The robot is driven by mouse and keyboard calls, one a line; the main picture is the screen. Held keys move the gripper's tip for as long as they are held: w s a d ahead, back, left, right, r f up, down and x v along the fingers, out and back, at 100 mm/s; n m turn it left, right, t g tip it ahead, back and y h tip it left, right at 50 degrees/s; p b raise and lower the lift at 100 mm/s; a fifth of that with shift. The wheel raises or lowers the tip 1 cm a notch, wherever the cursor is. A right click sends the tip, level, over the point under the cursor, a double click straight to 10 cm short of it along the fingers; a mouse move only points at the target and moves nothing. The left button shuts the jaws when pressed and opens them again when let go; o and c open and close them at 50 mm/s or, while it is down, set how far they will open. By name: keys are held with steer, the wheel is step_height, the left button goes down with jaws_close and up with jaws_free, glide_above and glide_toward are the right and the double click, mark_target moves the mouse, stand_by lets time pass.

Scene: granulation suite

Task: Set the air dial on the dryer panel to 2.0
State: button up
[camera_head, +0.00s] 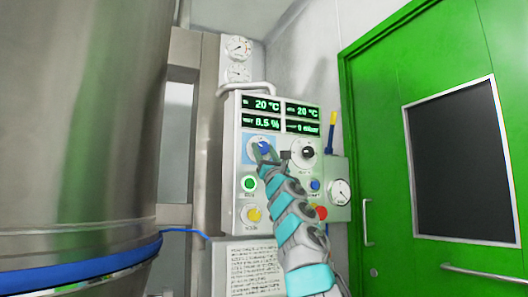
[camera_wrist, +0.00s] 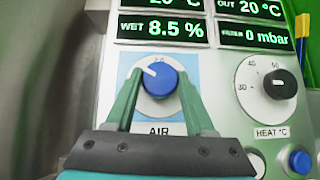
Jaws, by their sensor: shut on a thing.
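The air dial (camera_wrist: 160,84) is a blue knob on a white round scale in a light blue square, with AIR printed below it. Its white pointer mark points to the upper left. In the head view my gripper (camera_head: 262,151) reaches the dryer panel (camera_head: 233,200) from the lower right and partly covers the dial.
The displays (camera_head: 283,115) read 20 °C, 8.5 % and 0 mbar. A black HEAT dial (camera_wrist: 280,84) sits right of the air dial. A steel vessel (camera_head: 80,120) stands left, a green door (camera_head: 385,110) right.

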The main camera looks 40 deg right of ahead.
jaws_close()
steer(key=shift+a+m+h, duration=0.1)
steer(key=shift+m+h, duration=0.4)
steer(key=m+g+h, duration=0.1)
steer(key=m, duration=0.1)
steer(key=m+h+b, duration=0.1)
steer(key=h, duration=0.1)
steer(key=shift+a+m+g, duration=0.2)
steer(key=shift+m+g, duration=0.2)
steer(key=m+g+h, duration=0.1)
steer(key=m+h, duration=0.1)
steer(key=m+g+h, duration=0.1)
steer(key=m+g, duration=0.1)
steer(key=m, duration=0.1)
steer(key=shift+w+r+m+h, duration=0.1)
steer(key=shift+r+m+h, duration=0.1)
steer(key=shift+m+h, duration=0.15)
steer(key=m+g+p, duration=0.1)
steer(key=m+g, duration=0.1)
steer(key=m+g+h+p, duration=0.1)
steer(key=m+g+p, duration=0.1)
steer(key=m, duration=0.1)
steer(key=m+g+h+p, duration=0.1)
steer(key=m+g, duration=0.1)
steer(key=shift+a+r+m+h+p, duration=0.15)
steer(key=shift+r+m+h+p, duration=0.1)
steer(key=shift+r+m+p, duration=0.1)
steer(key=shift+f+m+g+p, duration=0.2)
steer(key=shift+m+g+p, duration=0.8)
steer(key=shift+m+g, duration=0.2)
